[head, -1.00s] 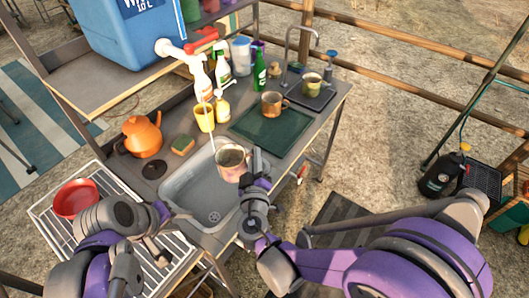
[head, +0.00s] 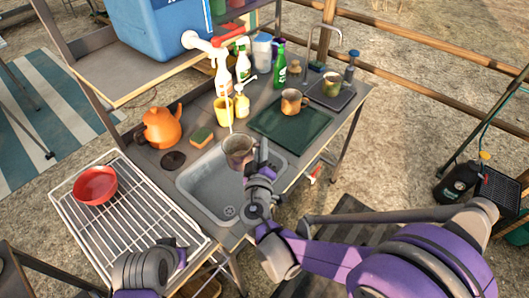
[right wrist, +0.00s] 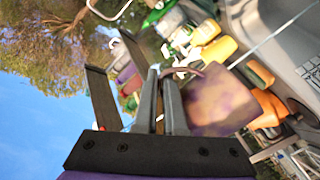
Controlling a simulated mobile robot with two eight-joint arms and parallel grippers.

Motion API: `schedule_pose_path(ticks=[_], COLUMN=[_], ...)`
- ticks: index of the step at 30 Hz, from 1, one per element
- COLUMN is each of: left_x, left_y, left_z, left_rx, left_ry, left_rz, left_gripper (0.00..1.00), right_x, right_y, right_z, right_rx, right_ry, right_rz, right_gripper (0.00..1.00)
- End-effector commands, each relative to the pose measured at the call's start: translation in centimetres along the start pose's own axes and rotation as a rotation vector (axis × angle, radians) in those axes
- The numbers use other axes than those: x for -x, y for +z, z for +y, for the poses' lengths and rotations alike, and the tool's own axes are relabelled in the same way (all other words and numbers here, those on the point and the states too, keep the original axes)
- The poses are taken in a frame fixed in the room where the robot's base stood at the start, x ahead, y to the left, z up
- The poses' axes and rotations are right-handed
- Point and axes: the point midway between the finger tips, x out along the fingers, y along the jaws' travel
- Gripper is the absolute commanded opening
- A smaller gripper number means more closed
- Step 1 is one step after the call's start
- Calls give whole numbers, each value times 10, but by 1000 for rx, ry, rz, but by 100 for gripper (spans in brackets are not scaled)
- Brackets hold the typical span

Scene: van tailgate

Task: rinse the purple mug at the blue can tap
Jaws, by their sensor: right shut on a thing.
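The purple mug (head: 238,154), stained brownish, is in my right gripper (head: 262,158) over the sink basin (head: 210,192). Its opening faces up in the head view. In the right wrist view the mug (right wrist: 218,100) sits beside the closed fingers (right wrist: 160,100), with its handle at them. The blue can (head: 150,38) stands on the shelf at top left. Its white tap with a red lever (head: 234,42) points over the counter.
An orange kettle (head: 162,127) is left. A red bowl (head: 95,185) sits on the wire rack (head: 140,222). Another mug (head: 293,102) is on the green board (head: 290,128).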

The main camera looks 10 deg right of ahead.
Motion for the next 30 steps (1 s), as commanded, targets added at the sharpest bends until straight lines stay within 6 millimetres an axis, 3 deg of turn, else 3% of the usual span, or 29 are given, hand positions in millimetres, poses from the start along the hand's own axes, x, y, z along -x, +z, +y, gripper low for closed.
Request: schedule_pose_path(ticks=[21,30], left_x=[-5,-4], left_y=[6,5], left_z=[0,0], left_rx=[1,1], left_ry=[1,1], left_rz=[-6,-4], left_gripper=[44,44], right_x=[-67,-86], right_y=[-9,-12], right_z=[-25,-33], right_rx=[1,0], right_ry=[1,0], right_rz=[0,0], right_gripper=[0,0])
